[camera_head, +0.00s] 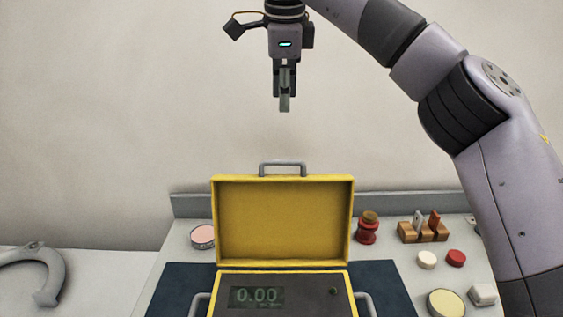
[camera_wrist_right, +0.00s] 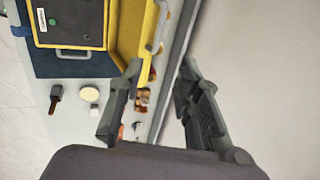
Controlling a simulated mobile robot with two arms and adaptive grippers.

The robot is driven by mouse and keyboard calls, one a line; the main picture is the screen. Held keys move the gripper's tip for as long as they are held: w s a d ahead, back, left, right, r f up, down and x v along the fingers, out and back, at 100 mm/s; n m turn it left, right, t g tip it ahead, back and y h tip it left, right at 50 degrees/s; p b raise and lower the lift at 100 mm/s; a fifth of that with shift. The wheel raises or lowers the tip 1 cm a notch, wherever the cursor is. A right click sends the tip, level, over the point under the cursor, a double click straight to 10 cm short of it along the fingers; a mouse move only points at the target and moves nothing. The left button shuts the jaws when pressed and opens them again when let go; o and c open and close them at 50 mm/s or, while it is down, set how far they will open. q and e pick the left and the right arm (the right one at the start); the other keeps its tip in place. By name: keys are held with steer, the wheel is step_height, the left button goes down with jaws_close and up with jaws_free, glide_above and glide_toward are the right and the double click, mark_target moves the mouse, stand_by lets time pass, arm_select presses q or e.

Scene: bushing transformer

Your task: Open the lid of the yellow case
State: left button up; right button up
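The yellow case (camera_head: 350,290) stands on a dark blue mat, with its lid (camera_head: 283,222) raised about upright at the back and the yellow inside facing me. A grey handle (camera_head: 283,164) sits on the lid's top edge. The dark panel in the base shows a "0.00" display (camera_head: 257,296). My right gripper (camera_head: 285,105) hangs above the lid, pointing down and clear of the handle. The right wrist view shows its two fingers (camera_wrist_right: 160,68) spread apart with nothing between them, and the case at upper left. My left gripper is in neither view.
The blue mat (camera_head: 380,285) lies on a grey bench with a low back edge. A pink-topped tin (camera_head: 202,235) stands left of the lid. Right of it are a red bushing (camera_head: 367,229), a wooden rack (camera_head: 423,233) and small round pieces. A grey curved object (camera_head: 40,275) lies at far left.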

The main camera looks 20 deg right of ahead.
mark_target(284, 161)
steer(key=p+x, duration=0.3)
steer(key=x, duration=1.3)
steer(key=shift+f+p, duration=0.3)
steer(key=shift+p, duration=0.05)
steer(key=shift+w+f, duration=0.1)
steer(key=shift+f, duration=0.15)
steer(key=shift+c, duration=0.5)
jaws_close()
